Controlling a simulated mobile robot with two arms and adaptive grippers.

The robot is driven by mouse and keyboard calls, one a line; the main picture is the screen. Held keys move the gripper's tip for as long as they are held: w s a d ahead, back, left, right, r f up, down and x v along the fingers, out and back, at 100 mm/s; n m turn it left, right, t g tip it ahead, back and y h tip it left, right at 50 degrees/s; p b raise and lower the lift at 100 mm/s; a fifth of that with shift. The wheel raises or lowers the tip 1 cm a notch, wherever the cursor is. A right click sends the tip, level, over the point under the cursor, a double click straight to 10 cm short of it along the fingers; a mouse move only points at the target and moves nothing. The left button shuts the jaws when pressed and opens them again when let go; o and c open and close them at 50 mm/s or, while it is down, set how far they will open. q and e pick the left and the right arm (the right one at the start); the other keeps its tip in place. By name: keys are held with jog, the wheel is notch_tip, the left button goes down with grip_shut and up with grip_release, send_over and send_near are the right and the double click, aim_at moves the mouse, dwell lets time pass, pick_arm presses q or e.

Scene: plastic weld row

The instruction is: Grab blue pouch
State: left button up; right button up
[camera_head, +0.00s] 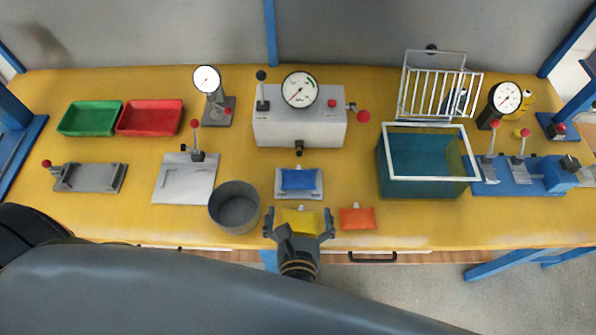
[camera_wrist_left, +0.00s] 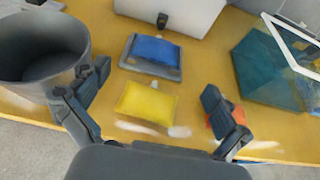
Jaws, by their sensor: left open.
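The blue pouch (camera_head: 299,179) lies on a grey plate (camera_head: 282,194) in front of the grey gauge box. It also shows in the left wrist view (camera_wrist_left: 157,50). My left gripper (camera_head: 299,220) is open and empty, at the table's front edge, nearer the front than the blue pouch. A yellow pouch (camera_head: 299,222) lies between its fingers in the picture, in front of the blue one; it also shows in the left wrist view (camera_wrist_left: 148,103). An orange pouch (camera_head: 358,218) lies to the right, partly hidden by a finger in the wrist view. My right gripper is not in view.
A grey round bin (camera_head: 234,210) stands close to the left of my left gripper. A teal tank with a white rim (camera_head: 428,178) stands to the right. The gauge box (camera_head: 299,128) stands behind the blue pouch. Red (camera_head: 150,117) and green (camera_head: 90,118) trays sit at the back left.

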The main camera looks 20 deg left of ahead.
aim_at(299, 179)
pick_arm(q)
jog(key=x, duration=0.5)
jog(key=shift+w+a+f, duration=0.1)
jog(key=shift+w+a, duration=0.05)
jog(key=shift+w, duration=0.2)
jog(key=shift+w+a+f+p, duration=0.15)
jog(key=shift+w+p, duration=0.2)
jog(key=shift+w, duration=0.15)
jog(key=x, duration=0.4)
jog(key=shift+w+a+p, duration=0.15)
jog(key=shift+p, duration=0.25)
jog(key=shift+f, duration=0.1)
jog(key=c, duration=0.9)
jog(key=shift+c, duration=0.2)
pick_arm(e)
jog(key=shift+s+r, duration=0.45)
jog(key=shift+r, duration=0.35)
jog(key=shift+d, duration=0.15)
